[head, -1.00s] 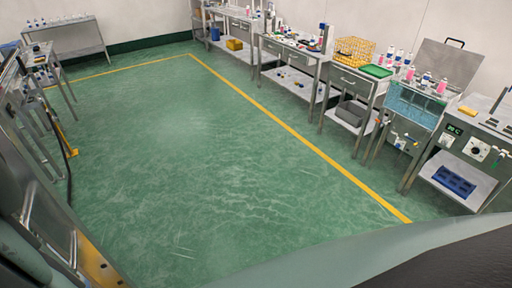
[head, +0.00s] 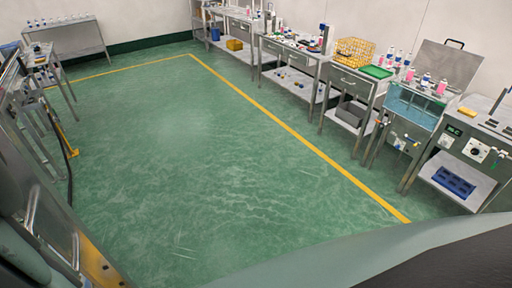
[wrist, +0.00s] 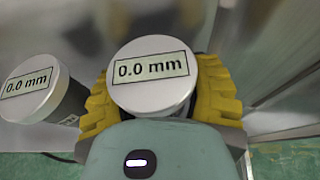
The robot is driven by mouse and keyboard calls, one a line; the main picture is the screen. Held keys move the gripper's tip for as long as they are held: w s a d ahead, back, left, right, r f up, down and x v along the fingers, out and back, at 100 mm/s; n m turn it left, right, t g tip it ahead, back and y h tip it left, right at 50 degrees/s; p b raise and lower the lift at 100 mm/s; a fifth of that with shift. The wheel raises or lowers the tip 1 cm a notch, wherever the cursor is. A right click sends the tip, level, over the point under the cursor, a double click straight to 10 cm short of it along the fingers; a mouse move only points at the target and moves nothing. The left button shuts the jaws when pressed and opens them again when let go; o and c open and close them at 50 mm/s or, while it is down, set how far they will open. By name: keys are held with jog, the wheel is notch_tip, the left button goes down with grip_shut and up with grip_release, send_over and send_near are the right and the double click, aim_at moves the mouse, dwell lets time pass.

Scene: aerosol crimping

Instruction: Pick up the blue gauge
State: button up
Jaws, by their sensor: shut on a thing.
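In the wrist view, a gauge (wrist: 152,72) with a round silver top and a "0.0 mm" label sits between the yellow fingers of my gripper (wrist: 162,100). The fingers are closed around its sides, one on the left and one on the right. The gauge's body is mostly hidden below its top, so its blue colour cannot be made out. A second gauge (wrist: 32,88) with the same silver top and "0.0 mm" label stands just left of the gripper, apart from it. My gripper does not show in the head view.
A grey metal surface (wrist: 24,136) lies beneath the gauges, with green floor beyond its edge. In the head view, workbenches (head: 352,80) with bottles and equipment line the right wall. A table (head: 64,36) stands at the back left. The green floor (head: 190,160) between is clear.

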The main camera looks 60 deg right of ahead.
grip_shut()
jog(key=shift+r, duration=0.1)
dwell(0.3)
